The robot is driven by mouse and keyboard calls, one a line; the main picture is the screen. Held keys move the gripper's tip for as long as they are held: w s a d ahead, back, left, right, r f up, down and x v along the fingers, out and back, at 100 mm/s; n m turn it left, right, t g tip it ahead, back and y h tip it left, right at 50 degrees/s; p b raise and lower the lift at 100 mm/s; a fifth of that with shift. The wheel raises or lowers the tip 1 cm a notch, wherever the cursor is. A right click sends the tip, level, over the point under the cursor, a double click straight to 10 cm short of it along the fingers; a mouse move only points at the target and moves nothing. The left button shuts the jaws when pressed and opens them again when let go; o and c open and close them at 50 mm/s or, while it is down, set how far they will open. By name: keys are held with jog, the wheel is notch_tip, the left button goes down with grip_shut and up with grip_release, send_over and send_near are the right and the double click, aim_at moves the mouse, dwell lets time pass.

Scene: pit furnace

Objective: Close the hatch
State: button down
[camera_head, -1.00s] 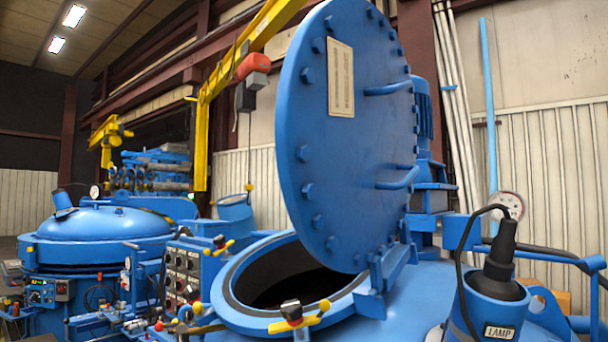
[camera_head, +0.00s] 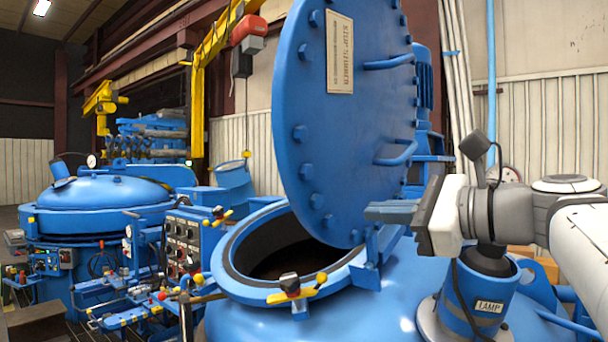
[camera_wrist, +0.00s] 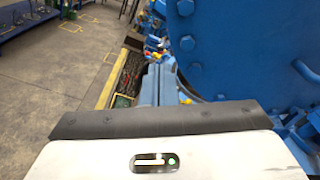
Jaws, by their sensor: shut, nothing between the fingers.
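The hatch (camera_head: 340,130) is a large round blue lid with bolts around its rim, a label plate and two handles. It stands open, nearly upright, on its hinge at the right of the round opening (camera_head: 285,258). The opening's inside is dark. In the wrist view the lid (camera_wrist: 240,50) fills the upper right. My gripper (camera_head: 375,213) reaches in from the right, its fingers pointing left by the lid's lower right edge; I cannot tell whether they touch it. In the wrist view the fingers (camera_wrist: 158,85) lie together, shut and empty.
A blue lamp holder (camera_head: 480,300) labelled LAMP stands at the right, below my wrist. A control box (camera_head: 183,250) with knobs is left of the opening. A latch with yellow ends (camera_head: 295,288) sits on the front rim. Open floor (camera_wrist: 50,100) shows at left in the wrist view.

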jog(key=m+y, duration=0.1)
jog(key=y, duration=0.1)
send_near(296, 152)
jog(key=shift+t, duration=0.4)
jog(key=p+x, duration=0.1)
jog(key=x, duration=0.1)
jog(key=p+x, duration=0.1)
jog(key=x, duration=0.1)
jog(key=p+x, duration=0.1)
jog(key=x, duration=0.1)
jog(key=shift+w+a+f+p, duration=0.1)
jog(key=shift+a+f+p, duration=0.15)
jog(key=shift+a, duration=0.25)
jog(key=shift+w+r, duration=0.1)
